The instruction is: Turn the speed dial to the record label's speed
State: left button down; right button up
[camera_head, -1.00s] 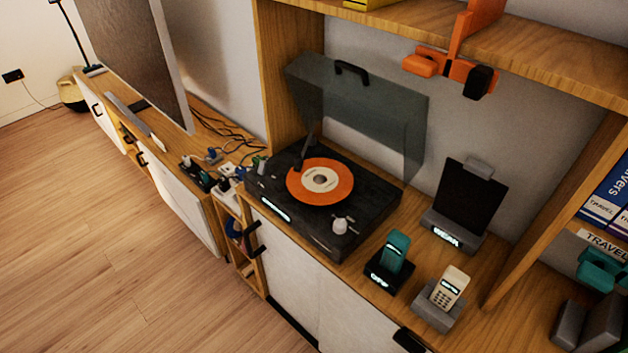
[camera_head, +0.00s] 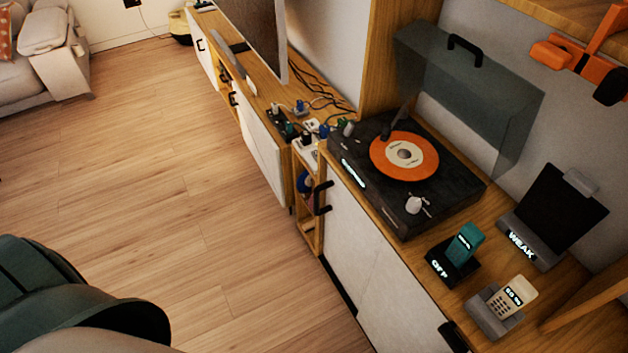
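The turntable (camera_head: 375,190) is a dark box on the wooden cabinet, with its smoky clear lid (camera_head: 465,95) raised. An orange record (camera_head: 380,150) with a pale centre label (camera_head: 417,157) lies on the platter; the label's print is too small to read. A light knob (camera_head: 413,205), which appears to be the speed dial, sits at the deck's near right corner; its setting cannot be read. A lit display (camera_head: 353,173) is on the front face, also unreadable. Neither of my grippers is in view.
A teal handset (camera_head: 465,243), a cream handset (camera_head: 514,297) and a dark tablet on a stand (camera_head: 552,215) stand right of the turntable. Plugs and cables (camera_head: 310,125) lie left of it. A dark green rounded shape (camera_head: 60,290) fills the lower left. The middle floor is clear.

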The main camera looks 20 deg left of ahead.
aim_at(413, 205)
jog(key=i+j+z, duration=0.15)
jog(key=j, duration=0.9)
jog(key=j+z, duration=0.1)
jog(key=j, duration=0.95)
